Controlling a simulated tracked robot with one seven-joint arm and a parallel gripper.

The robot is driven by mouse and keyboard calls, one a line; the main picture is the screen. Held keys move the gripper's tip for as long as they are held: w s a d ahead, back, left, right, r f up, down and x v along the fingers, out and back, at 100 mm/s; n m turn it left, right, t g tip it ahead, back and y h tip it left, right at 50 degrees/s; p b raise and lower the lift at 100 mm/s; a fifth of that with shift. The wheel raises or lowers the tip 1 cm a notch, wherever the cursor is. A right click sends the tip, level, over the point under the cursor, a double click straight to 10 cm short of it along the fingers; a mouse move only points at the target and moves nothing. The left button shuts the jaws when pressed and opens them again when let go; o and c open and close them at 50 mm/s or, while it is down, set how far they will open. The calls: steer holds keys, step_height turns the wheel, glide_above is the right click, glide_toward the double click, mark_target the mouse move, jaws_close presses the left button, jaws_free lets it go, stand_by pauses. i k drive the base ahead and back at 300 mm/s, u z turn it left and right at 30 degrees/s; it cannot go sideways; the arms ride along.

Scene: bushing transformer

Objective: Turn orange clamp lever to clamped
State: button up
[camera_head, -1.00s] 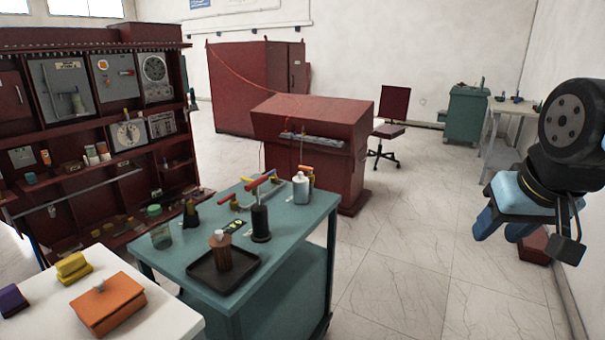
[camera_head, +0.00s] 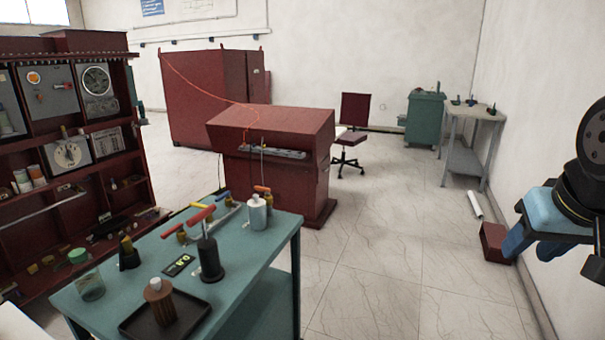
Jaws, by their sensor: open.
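The teal cart (camera_head: 235,262) at the lower middle carries several fittings with coloured handles. A red-orange lever handle (camera_head: 201,216) lies slanted near the dark upright cylinder (camera_head: 210,258), and a small orange handle (camera_head: 262,189) sits above a brass fitting by the white bottle (camera_head: 257,212). I cannot tell for sure which of these is the orange clamp lever, nor its clamped or unclamped position. My gripper (camera_head: 533,247), with blue fingers, hangs open and empty at the right edge, far from the cart and touching nothing.
A dark red cabinet rack (camera_head: 70,150) stands at left. A red desk console (camera_head: 275,150), a chair (camera_head: 355,130) and a grey table (camera_head: 470,125) stand behind. A dark red box (camera_head: 494,243) is on the floor near my gripper.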

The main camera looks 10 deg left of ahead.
mark_target(267, 190)
steer(key=z, duration=0.3)
steer(key=i, duration=1.1)
steer(key=u, duration=0.45)
steer(key=i, duration=0.8)
steer(key=u, duration=0.7)
steer(key=k, duration=0.7)
steer(key=u, duration=0.25)
steer(key=i, duration=0.8)
steer(key=z, duration=0.1)
